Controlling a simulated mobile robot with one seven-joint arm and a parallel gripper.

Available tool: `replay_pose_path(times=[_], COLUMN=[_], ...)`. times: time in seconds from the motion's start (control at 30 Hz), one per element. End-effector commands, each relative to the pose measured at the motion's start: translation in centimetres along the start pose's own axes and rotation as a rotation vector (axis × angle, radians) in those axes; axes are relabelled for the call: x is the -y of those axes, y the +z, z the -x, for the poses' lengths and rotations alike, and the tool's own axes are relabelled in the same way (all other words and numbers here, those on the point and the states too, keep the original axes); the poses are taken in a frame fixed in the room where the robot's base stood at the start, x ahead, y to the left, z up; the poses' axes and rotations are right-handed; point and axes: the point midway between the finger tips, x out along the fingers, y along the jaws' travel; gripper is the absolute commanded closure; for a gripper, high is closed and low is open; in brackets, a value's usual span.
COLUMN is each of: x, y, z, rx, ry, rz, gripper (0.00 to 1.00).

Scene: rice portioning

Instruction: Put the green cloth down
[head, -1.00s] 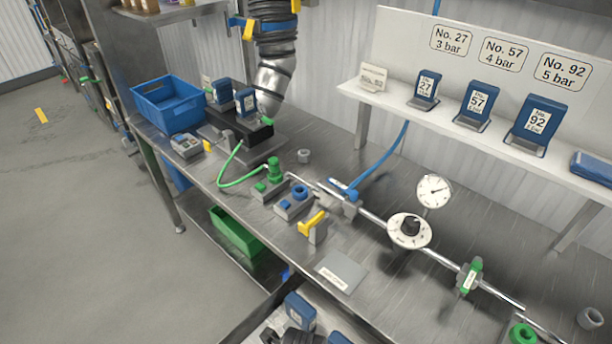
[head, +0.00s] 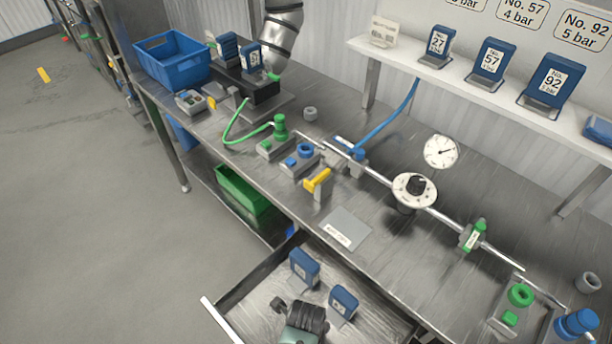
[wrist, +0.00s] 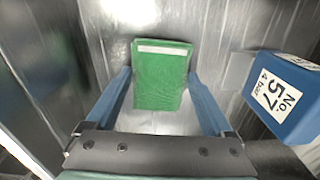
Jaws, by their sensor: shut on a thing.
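The green cloth (wrist: 160,82) is a folded green rectangle with a white stripe along its far edge, seen in the wrist view. It lies between the two blue fingers of my gripper (wrist: 159,90), which are shut on its sides. Grey metal surface shows around and beneath it. I cannot tell whether it touches that surface. In the head view my wrist is over the open drawer (head: 240,302) at the bottom. The fingers and cloth are hidden there.
A blue No. 57 block (wrist: 285,95) is close right of my gripper. The head view shows two blue blocks in the drawer, one (head: 304,268) at its back and one (head: 343,301) to the right. The workbench (head: 400,262) with pipe and gauge stands behind.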

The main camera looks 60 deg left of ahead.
Motion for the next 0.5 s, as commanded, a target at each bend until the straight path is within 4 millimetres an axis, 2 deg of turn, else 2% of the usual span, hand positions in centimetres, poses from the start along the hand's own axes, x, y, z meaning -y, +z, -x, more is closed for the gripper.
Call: replay_pose_path(times=[0.1,0.13,0.2,0.5], x=[0.00,0.00,0.00,-0.02], y=[0.00,0.00,0.01,0.02], z=[-0.07,-0.10,-0.06,-0.27], rx=[0.000,0.000,0.000,0.000], ry=[0.000,0.000,0.000,0.000], rz=[0.000,0.000,0.000,0.001], gripper=[0.58,0.12,0.00,0.00])
